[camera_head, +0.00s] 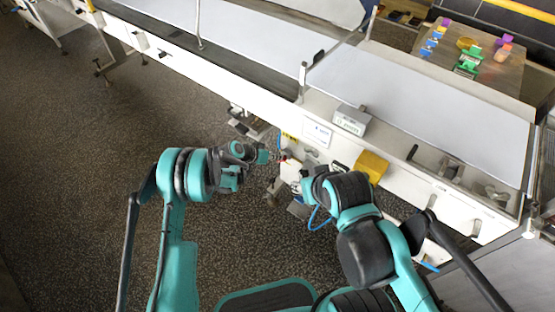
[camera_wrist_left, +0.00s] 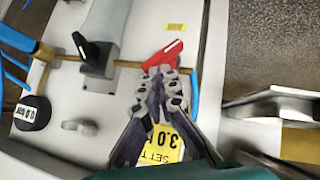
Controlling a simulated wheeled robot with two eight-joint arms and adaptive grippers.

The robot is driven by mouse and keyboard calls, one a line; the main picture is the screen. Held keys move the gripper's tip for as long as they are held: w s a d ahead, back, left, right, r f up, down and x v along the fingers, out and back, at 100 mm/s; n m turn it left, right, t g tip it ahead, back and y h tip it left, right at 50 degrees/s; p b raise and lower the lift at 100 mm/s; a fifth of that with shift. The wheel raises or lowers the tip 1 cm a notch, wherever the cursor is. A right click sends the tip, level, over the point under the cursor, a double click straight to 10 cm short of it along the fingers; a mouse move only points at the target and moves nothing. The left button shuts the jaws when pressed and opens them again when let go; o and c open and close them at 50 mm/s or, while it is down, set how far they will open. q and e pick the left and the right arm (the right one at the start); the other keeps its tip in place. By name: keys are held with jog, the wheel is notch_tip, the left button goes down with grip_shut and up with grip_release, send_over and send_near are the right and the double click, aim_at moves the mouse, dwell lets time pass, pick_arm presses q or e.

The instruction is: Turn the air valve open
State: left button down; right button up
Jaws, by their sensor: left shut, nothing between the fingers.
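A red lever handle (camera_wrist_left: 162,54), which looks like the air valve's, sits on a brass pipe (camera_wrist_left: 133,65) against a pale panel in the left wrist view. It lies slanted, its right end higher. My left gripper (camera_wrist_left: 163,73) is shut and empty, with its fingertips right at the lower side of the handle. I cannot tell whether they touch it. In the head view my left gripper (camera_head: 275,156) reaches the machine's white side, near a small red spot (camera_head: 284,155). My right arm's wrist (camera_head: 317,184) is near the same panel; its fingers are hidden.
A black knob on a grey block (camera_wrist_left: 96,58) and a round black gauge (camera_wrist_left: 33,113) are left of the handle. A yellow label (camera_wrist_left: 163,146) shows behind my fingers. Blue hoses (camera_head: 320,220) hang below the panel. A yellow box (camera_head: 371,166) juts out to the right.

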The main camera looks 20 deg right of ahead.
pick_arm(q)
jog(key=shift+s+d+f, duration=0.1)
jog(key=shift+s+d, duration=0.05)
jog(key=shift+s, duration=0.1)
jog(key=shift+s+d+m+t+b, duration=0.25)
jog(key=shift+d+m+t+b, duration=0.05)
jog(key=shift+t+b, duration=0.1)
dwell(0.6)
jog(key=shift+s+d, duration=0.15)
dwell(0.5)
jog(key=shift+s+d+f+m+t+y, duration=0.1)
jog(key=shift+m+t+y, duration=0.1)
jog(key=shift+y, duration=0.15)
jog(key=shift+s+d+m+t+y, duration=0.1)
jog(key=shift+t+y, duration=0.1)
jog(key=shift+y, duration=0.15)
jog(key=shift+s+f+b, duration=0.1)
jog(key=shift+s+b, duration=0.05)
jog(key=shift+b, duration=0.15)
dwell(0.8)
